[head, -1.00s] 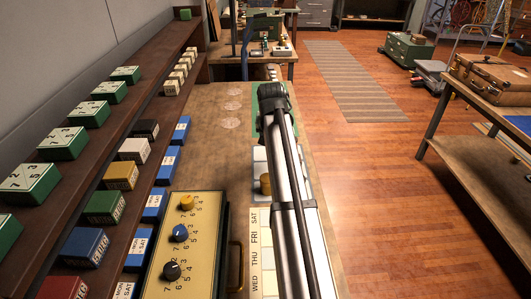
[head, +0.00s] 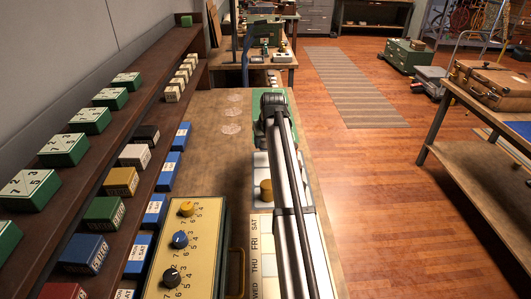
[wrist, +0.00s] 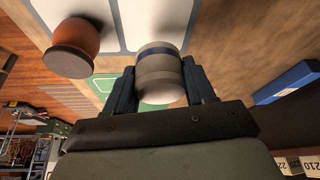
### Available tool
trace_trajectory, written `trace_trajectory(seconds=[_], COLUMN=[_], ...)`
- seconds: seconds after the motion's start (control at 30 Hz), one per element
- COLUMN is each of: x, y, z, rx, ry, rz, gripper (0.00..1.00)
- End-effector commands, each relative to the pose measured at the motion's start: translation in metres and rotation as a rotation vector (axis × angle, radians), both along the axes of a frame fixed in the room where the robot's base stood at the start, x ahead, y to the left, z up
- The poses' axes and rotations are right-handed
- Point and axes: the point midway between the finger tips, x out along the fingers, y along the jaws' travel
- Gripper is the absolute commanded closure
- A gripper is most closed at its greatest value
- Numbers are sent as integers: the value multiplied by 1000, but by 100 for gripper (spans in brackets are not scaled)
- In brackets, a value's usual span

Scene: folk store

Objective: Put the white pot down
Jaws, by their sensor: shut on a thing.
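The white pot (wrist: 160,70) has a blue band and sits between the two fingers of my gripper (wrist: 158,82) in the wrist view. My gripper is shut on it. The wrist view does not show clearly whether its base touches the surface below. In the head view my arm hides the pot and the fingers. Beside it in the wrist view is an orange-brown pot (wrist: 72,46), apart from my fingers. White panels (wrist: 150,20) and a green marked patch (wrist: 103,84) lie on the tabletop around the pots.
In the head view a cream control box (head: 185,245) with knobs stands left of my arm. Shelves (head: 120,160) of coloured blocks line the left. Bare wooden tabletop (head: 215,150) lies between shelves and arm.

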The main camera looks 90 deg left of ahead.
Motion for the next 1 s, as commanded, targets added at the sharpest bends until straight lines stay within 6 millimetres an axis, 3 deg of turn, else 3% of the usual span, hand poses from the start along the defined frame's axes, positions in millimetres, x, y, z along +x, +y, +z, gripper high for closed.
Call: trace_trajectory(seconds=[0.47, 0.87, 0.9, 1.0], x=[0, 0, 0, 0], y=[0, 0, 0, 0], z=[-46, -51, -51, -51], rx=[2, 1, 1, 1], ry=[0, 0, 0, 0], rz=[-1, -1, -1, -1], gripper=[80, 80, 44, 34])
